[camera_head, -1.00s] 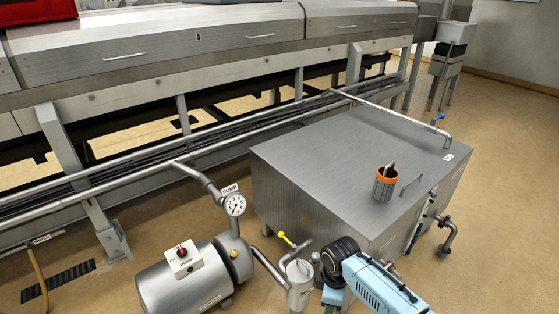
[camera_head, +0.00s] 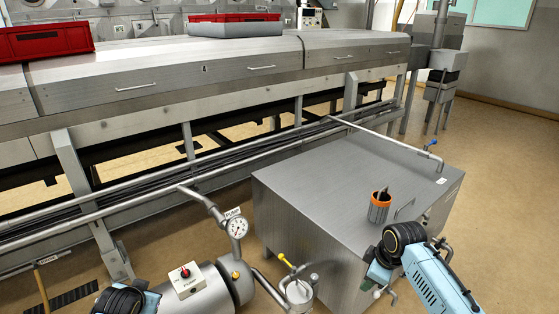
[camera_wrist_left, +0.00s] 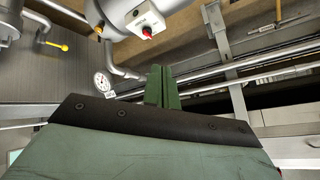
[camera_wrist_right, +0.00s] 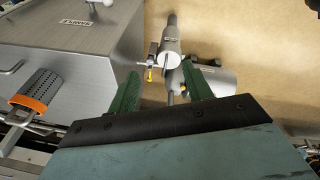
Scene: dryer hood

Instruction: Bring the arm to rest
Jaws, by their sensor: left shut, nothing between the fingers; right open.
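My left arm (camera_head: 122,299) shows at the bottom left of the head view, in front of the pump. In the left wrist view, the green fingers of my left gripper (camera_wrist_left: 158,86) are together with nothing between them. My right arm (camera_head: 425,270) comes in from the bottom right of the head view, beside the steel tank. In the right wrist view, the fingers of my right gripper (camera_wrist_right: 162,90) are apart and empty. A pipe fitting with a yellow handle shows beyond them, and I see no contact.
The steel tank (camera_head: 310,185) carries an orange-rimmed holder (camera_head: 379,206) near my right arm. The pump (camera_head: 205,285) with its gauge (camera_head: 237,227) stands near my left arm. A long steel machine (camera_head: 150,85) with red crates runs across the back. Floor at the right is clear.

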